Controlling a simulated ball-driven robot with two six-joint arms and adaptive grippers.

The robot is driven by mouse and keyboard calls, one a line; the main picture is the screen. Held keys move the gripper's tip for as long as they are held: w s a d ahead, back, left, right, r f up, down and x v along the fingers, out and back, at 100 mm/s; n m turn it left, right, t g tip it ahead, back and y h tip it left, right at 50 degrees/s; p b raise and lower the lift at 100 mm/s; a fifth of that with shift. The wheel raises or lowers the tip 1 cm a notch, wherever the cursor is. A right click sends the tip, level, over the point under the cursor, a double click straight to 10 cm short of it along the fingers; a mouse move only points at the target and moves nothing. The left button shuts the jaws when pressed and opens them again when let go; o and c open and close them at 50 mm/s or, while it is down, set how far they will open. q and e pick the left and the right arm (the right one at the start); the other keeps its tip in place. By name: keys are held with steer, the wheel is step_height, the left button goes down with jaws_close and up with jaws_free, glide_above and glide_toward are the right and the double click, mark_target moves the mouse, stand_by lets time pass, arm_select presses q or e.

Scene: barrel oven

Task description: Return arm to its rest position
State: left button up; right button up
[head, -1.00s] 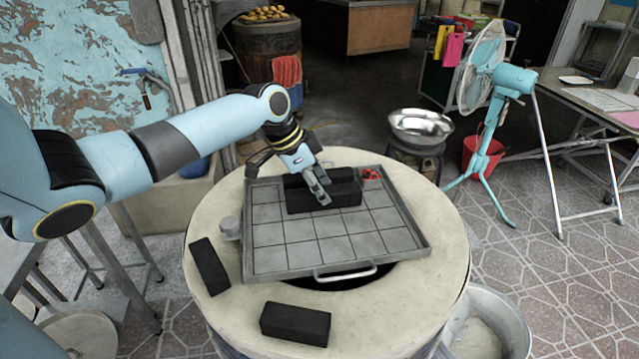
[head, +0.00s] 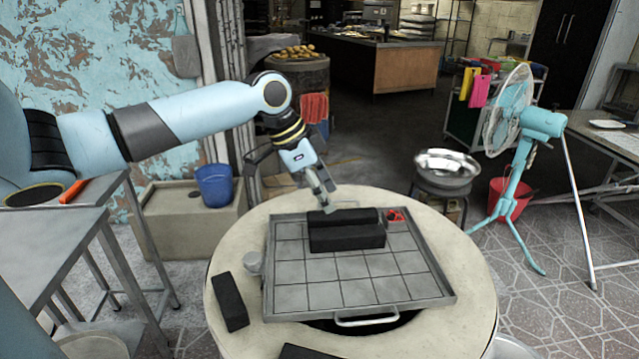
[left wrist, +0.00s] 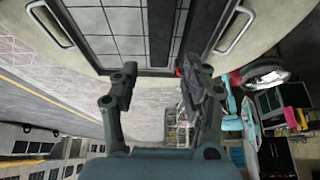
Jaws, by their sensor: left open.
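My left gripper (head: 328,200) is open and empty. It points down at the far edge of the metal tray (head: 290,290), just behind and above the black blocks. Two dark blocks, a rear one (head: 335,216) and a front one (head: 347,239), lie side by side at the back of the tray. In the left wrist view, the open fingers (left wrist: 158,80) stand wide apart with nothing between them, and the tray edge (left wrist: 145,72) and dark blocks (left wrist: 162,30) are beyond them. My right gripper is not in view.
The tray sits on a round barrel top (head: 240,255). A black block (head: 229,301) and a small metal cup (head: 253,263) are at its left. A small red item (head: 395,215) lies in the tray's back right corner. A metal bowl (head: 447,167) and fan (head: 510,110) stand at right.

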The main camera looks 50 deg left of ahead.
arm_select(q)
steer(key=shift+v, duration=1.1)
